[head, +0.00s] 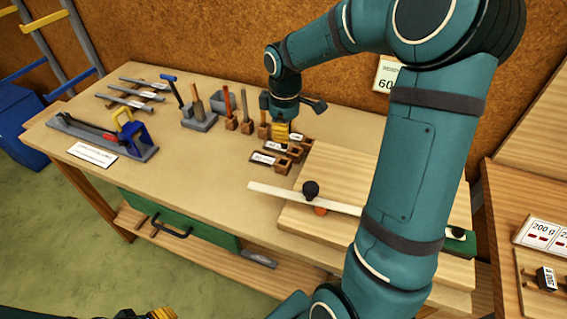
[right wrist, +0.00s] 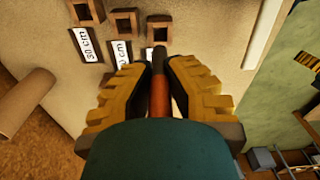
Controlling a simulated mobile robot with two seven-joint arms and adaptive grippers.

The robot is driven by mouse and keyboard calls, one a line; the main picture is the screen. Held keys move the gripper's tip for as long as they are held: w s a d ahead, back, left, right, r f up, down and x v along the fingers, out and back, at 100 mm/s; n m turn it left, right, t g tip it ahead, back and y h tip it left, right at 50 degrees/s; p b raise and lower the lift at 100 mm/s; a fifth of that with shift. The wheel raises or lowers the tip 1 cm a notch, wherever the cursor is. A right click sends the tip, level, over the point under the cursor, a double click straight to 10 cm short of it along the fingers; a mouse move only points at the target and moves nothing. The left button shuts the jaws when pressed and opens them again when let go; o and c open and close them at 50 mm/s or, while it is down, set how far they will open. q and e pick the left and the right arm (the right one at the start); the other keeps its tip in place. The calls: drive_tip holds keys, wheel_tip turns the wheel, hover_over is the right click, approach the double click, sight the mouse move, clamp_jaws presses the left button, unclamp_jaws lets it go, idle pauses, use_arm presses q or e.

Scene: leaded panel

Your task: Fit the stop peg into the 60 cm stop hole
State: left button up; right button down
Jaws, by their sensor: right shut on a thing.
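My right gripper (head: 282,132) is over the bench near the back. In the right wrist view, its yellow fingers (right wrist: 158,85) are shut on a reddish-brown peg with a dark tip (right wrist: 159,92), which I take to be the stop peg. Three square wooden stop holes (right wrist: 160,29) lie beyond the tip. The tip appears just short of the rightmost one in that view; its height above the bench is unclear. One label (right wrist: 86,43) reads 30 cm; another is partly covered. No bench label is readable as 60 cm. My left gripper (head: 160,314) shows only a sliver at the bottom edge.
A wall card (head: 386,75) shows 60. Several upright handled pieces (head: 229,106) stand left of my right gripper. A pale strip (head: 280,194) with a black knob (head: 310,189) lies across a wooden board (head: 340,165).

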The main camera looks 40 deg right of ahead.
sight(284, 147)
wheel_tip(284, 147, down, 9)
drive_tip(key=shift+r+b, duration=0.15)
drive_tip(key=shift+b, duration=0.9)
drive_tip(key=shift+r, duration=0.1)
drive_tip(key=c, duration=1.5)
unclamp_jaws()
drive_tip(key=o, duration=0.4)
drive_tip(key=shift+o, duration=0.2)
wheel_tip(284, 147, up, 12)
drive_tip(key=p, duration=0.3)
